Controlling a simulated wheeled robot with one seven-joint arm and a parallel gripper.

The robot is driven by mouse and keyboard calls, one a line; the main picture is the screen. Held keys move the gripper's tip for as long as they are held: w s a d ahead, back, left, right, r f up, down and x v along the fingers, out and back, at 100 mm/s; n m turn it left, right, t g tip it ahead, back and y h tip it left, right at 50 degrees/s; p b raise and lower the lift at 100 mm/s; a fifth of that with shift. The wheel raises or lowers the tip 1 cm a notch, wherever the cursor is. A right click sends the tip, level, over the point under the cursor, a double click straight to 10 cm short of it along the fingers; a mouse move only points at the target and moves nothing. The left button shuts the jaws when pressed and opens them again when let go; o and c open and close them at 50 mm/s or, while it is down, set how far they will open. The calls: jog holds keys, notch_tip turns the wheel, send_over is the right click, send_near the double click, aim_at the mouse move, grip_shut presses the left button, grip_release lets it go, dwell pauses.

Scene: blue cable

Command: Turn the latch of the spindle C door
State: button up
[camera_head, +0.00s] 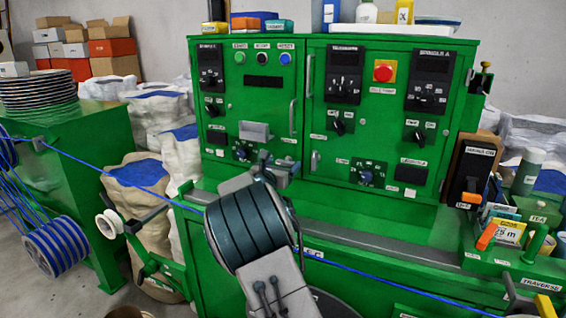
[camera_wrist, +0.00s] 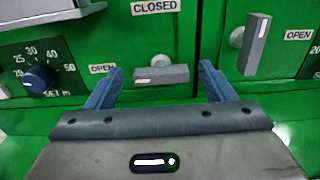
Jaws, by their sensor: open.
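A grey bar latch (camera_wrist: 160,75) on the green cabinet front lies nearly level in the wrist view. Its white-marked end points left, toward an OPEN label (camera_wrist: 102,69); a CLOSED label (camera_wrist: 154,7) is above it. My gripper (camera_wrist: 162,78) is open, one blue finger on either side of the latch, with gaps visible. In the head view my gripper (camera_head: 278,165) is at the lower right of the left door (camera_head: 222,120) and hides the latch area. No spindle C lettering is readable.
A second latch (camera_wrist: 255,44) stands almost upright to the right, on the neighbouring door (camera_head: 340,125). A set dial (camera_wrist: 40,78) is to the left, under a jutting grey block (camera_wrist: 45,12). A blue cable (camera_head: 400,285) crosses low in front of the cabinet.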

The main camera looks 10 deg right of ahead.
jog(key=shift+w+d, duration=0.25)
jog(key=shift+w, duration=0.15)
jog(key=c, duration=1)
